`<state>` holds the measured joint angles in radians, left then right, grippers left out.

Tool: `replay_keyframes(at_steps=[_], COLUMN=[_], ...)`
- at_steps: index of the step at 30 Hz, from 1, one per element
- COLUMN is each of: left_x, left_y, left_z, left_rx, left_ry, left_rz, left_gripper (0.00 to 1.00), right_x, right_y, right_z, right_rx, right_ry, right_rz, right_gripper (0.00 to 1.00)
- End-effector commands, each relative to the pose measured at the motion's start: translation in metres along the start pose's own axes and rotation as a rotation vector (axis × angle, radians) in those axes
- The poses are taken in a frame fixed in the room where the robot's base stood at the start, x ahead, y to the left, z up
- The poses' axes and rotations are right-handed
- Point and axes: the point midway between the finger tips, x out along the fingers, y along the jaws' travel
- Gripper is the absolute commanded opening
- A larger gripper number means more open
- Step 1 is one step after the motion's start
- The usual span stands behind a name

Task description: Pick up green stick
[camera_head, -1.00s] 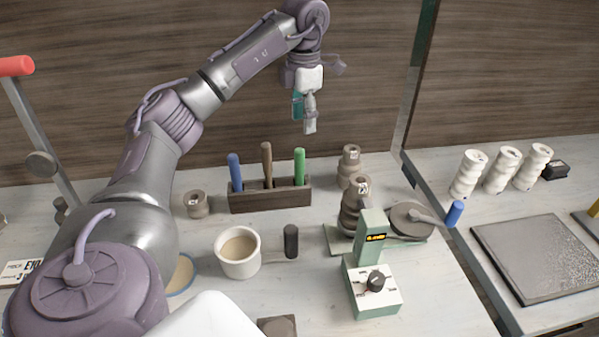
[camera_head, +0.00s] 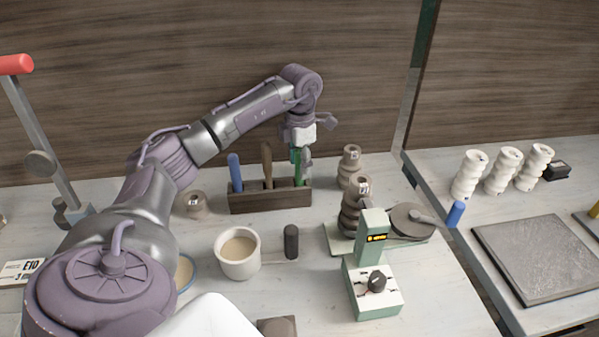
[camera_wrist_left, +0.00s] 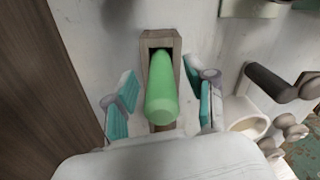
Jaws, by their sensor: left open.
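The green stick (camera_head: 298,166) stands upright in the right end of a dark wooden holder (camera_head: 270,199). It also shows in the left wrist view (camera_wrist_left: 162,92), seen nearly end-on between two teal-padded fingers. My left gripper (camera_head: 303,170) has come down over the stick's top and partly hides it in the head view. Its fingers are open, one on each side of the stick, with gaps visible in the left wrist view (camera_wrist_left: 163,100). My right gripper is not in view.
A blue stick (camera_head: 235,172) and a brown stick (camera_head: 267,165) stand in the same holder. Stacked brown pieces (camera_head: 349,166) stand close on the right. A cream mug (camera_head: 238,253) and a green device (camera_head: 372,262) stand nearer the front.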

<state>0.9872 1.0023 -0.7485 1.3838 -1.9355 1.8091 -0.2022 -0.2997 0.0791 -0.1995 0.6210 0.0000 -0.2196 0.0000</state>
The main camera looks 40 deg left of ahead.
Motion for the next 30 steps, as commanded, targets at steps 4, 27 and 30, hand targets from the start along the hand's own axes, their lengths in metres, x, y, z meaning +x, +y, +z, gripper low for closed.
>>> replay_keyframes(at_steps=[4, 27, 30], left_x=[0.005, 0.002, -0.008], left_y=[0.0, 0.0, 0.0], left_z=[0.0, 0.001, 0.001], left_rx=[0.0, 0.0, 0.0], left_ry=[-0.001, -0.002, -0.005], left_rz=[0.001, 0.001, 0.001], left_gripper=[0.55, 0.0, 0.0], right_x=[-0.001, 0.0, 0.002], right_y=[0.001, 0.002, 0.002], right_z=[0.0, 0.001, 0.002], right_rx=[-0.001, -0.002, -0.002], right_ry=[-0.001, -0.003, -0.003], right_rz=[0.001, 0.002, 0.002], right_gripper=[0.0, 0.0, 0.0])
